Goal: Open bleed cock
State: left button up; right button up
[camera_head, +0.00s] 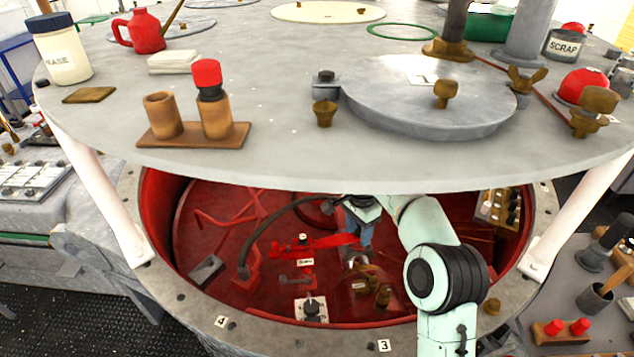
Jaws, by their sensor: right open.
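My right arm reaches down into the red-lined well under the round deck. My right gripper (357,250) is open deep in the well, partly hidden by my own arm and the deck's edge. Brass fittings (368,284) lie just below it, close to the jaws; contact cannot be told. A red lever-like part (300,246) with a small label stands to the left of the gripper. I cannot read the labels, so I cannot tell which fitting is the bleed cock. My left gripper is not in view.
The round grey deck (262,160) overhangs the well. The well's bolted rim (262,328) runs around the front. A black hose (268,228) curves left of the gripper. A switch box (311,309) sits near the front, and a fitting panel (497,208) at the right wall.

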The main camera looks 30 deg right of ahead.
aim_at(374, 279)
jog(key=k, duration=1.5)
